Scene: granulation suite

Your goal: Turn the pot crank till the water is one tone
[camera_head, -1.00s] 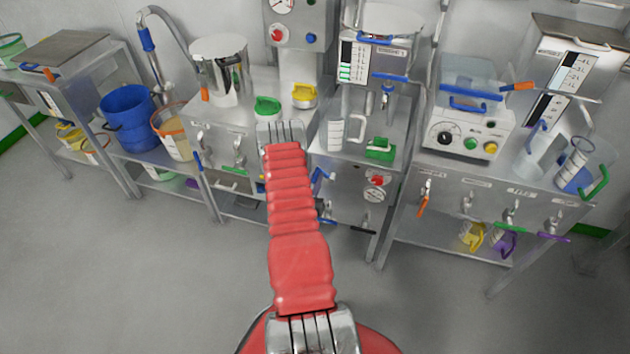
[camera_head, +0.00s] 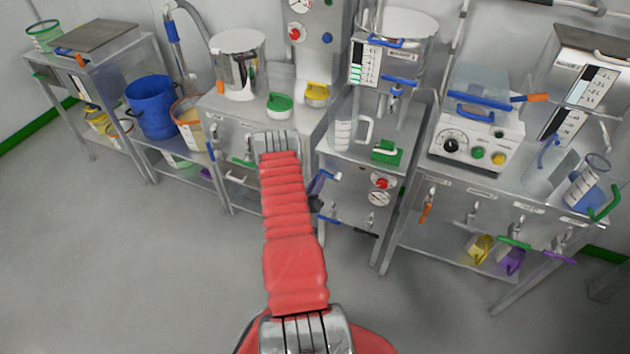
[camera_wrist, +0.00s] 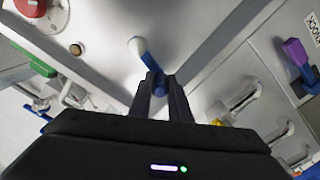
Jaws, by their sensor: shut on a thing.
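My gripper (camera_wrist: 165,88) is shut on a blue handle (camera_wrist: 153,63) with a white rounded end, in front of a metal panel. In the head view the blue handle (camera_head: 320,183) shows beside my red arm, at the front of the middle bench. My gripper is mostly hidden there. A polished steel pot (camera_head: 238,68) stands on the bench to the left. A steel vessel (camera_head: 400,35) with a level scale stands above the middle bench. I cannot see the water inside either, nor which one the blue handle serves.
A red knob (camera_head: 381,183) and a gauge sit right of the handle. A green block (camera_head: 387,151) and a clear jug (camera_head: 344,128) stand above. Small valves line the right bench (camera_head: 480,190). The floor (camera_head: 130,270) at lower left is clear.

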